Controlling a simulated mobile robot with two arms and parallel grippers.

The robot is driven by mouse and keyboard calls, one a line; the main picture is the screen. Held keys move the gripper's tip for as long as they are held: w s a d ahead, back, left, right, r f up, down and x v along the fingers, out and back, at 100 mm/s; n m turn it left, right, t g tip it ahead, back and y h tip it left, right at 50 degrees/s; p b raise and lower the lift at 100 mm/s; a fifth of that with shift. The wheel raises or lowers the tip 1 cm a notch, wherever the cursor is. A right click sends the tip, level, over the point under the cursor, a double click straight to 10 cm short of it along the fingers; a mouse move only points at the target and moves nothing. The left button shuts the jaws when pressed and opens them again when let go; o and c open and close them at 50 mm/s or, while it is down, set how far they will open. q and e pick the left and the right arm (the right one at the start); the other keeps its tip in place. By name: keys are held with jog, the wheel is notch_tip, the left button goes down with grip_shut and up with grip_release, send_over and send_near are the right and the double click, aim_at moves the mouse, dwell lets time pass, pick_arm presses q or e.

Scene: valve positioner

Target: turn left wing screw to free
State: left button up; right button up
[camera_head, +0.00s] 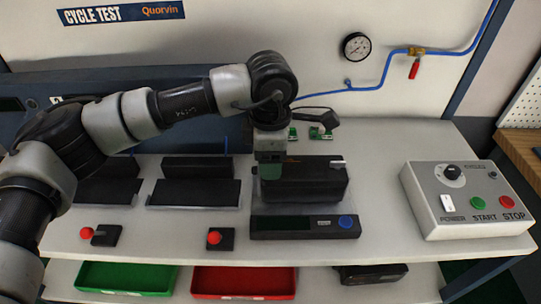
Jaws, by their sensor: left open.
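My left arm comes in from the left, and its gripper (269,172) points down at the left end of the black valve positioner (318,186). The gripper is open, but its fingers are small and dark here. The left wing screw cannot be made out; the gripper covers that end of the positioner. A small pale piece (337,163), perhaps another wing screw, shows at the positioner's top right. I cannot tell whether the fingers touch anything. My right gripper is not in view.
The positioner stands behind a dark base with a blue button (346,221). A control box (468,200) stands at the right. Two black stands (195,193) are at the left, with red knobs (214,237) in front. Green clips (320,132) lie behind. Trays (243,282) sit below.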

pick_arm(q)
notch_tip(320, 180, up, 11)
jog(key=shift+f+b, duration=0.2)
jog(key=shift+b, duration=0.1)
